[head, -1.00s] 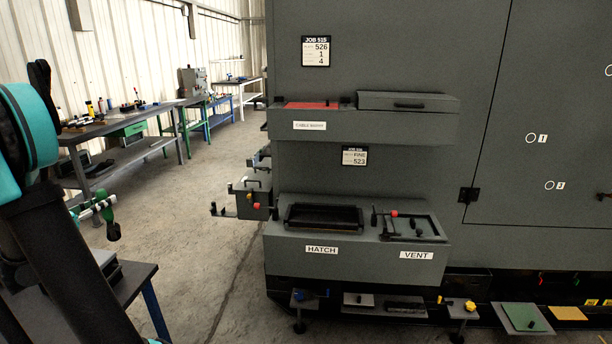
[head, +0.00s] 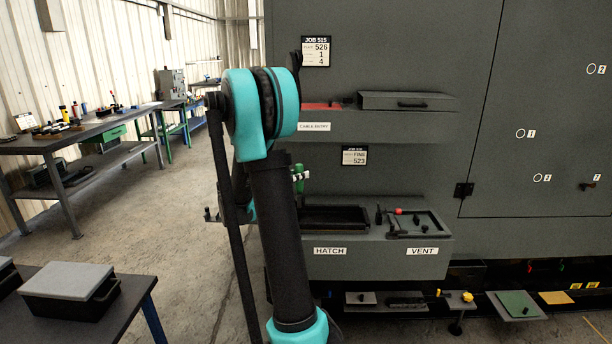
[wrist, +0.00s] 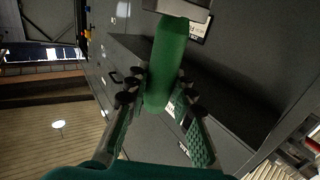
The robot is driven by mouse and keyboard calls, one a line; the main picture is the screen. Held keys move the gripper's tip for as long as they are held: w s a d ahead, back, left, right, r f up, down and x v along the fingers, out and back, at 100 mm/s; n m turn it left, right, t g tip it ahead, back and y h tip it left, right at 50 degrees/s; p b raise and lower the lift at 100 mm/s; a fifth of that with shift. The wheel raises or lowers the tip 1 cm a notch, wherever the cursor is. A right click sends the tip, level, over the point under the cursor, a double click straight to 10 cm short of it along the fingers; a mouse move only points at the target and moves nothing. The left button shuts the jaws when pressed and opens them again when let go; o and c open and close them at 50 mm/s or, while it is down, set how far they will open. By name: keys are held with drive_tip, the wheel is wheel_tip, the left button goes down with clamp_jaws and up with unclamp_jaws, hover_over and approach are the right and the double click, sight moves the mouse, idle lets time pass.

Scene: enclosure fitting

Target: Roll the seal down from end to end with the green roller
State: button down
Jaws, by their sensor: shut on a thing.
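The green roller (wrist: 168,62) is in my gripper (wrist: 158,96), its green handle between the two fingers in the wrist view. A pale grey block-like part (wrist: 180,8) is at the handle's far end, cut off by the frame edge. In the head view a little of the green roller (head: 299,180) shows beside my arm, in front of the cabinet. The HATCH opening (head: 335,217) has a dark raised rim, and my arm covers its left part. I cannot make out the seal for certain, nor whether the roller touches anything.
The VENT recess (head: 418,224) with small parts lies right of HATCH. A shelf above holds a red strip (head: 322,106) and a grey lidded box (head: 407,101). A table at lower left bears a grey-topped box (head: 70,282). Floor is open between table and cabinet.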

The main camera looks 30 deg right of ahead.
drive_tip(key=shift+s+d, duration=0.1)
drive_tip(key=shift+d, duration=0.15)
drive_tip(key=shift+a, duration=0.1)
drive_tip(key=shift+f, duration=0.8)
drive_tip(key=shift+a+f, duration=0.1)
drive_tip(key=shift+f, duration=2.95)
